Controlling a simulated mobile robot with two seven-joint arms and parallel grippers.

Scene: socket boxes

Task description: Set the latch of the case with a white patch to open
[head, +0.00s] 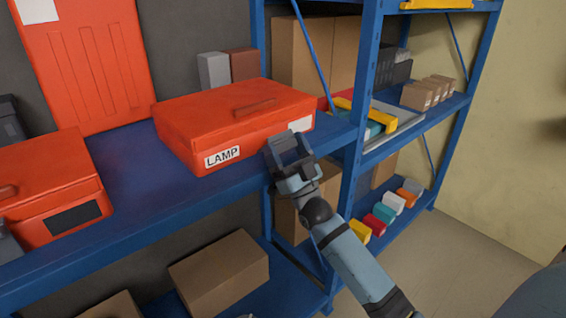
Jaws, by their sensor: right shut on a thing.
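An orange-red case (235,115) with a "LAMP" label lies closed on the blue shelf. A white patch (301,124) shows at the right of its front face, partly behind my right gripper. My right gripper (287,150) is at this front face, between the label and the patch. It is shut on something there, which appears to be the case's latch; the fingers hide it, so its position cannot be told. My left gripper is not in view.
Another orange-red case (50,190) with a black patch lies at the left. An upright orange-red panel (85,60) leans at the back. Blue shelf posts (360,120) stand right of my gripper. Bare shelf (130,165) lies between the two cases.

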